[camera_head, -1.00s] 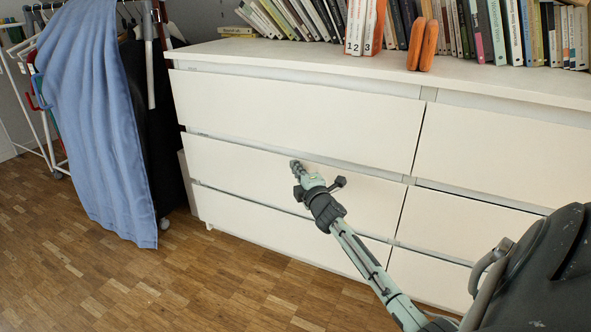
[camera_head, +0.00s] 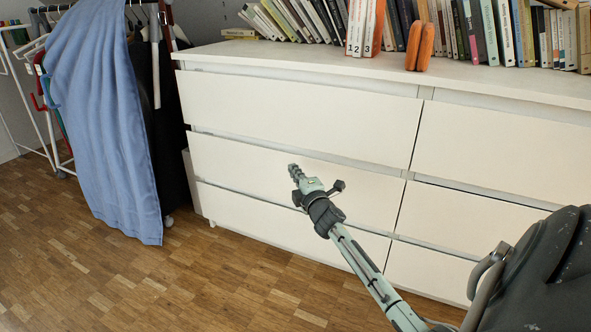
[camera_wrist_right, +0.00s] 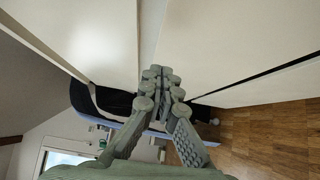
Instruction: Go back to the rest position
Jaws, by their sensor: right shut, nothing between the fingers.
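My right gripper (camera_head: 295,172) is in front of the white dresser's (camera_head: 290,195) left middle drawer in the head view, with its fingers pointing up and left. It is shut and empty. In the right wrist view its fingertips (camera_wrist_right: 160,80) are together, with pale drawer fronts beyond them. I cannot tell the exact distance between the fingertips and the drawer front. The dresser's drawers look shut or nearly flush. My left gripper is not in view.
Books (camera_head: 480,30) and an orange object (camera_head: 420,45) stand on the dresser top. A clothes rack with a blue cloth (camera_head: 105,130) stands left of the dresser. The parquet floor (camera_head: 110,290) in front is clear.

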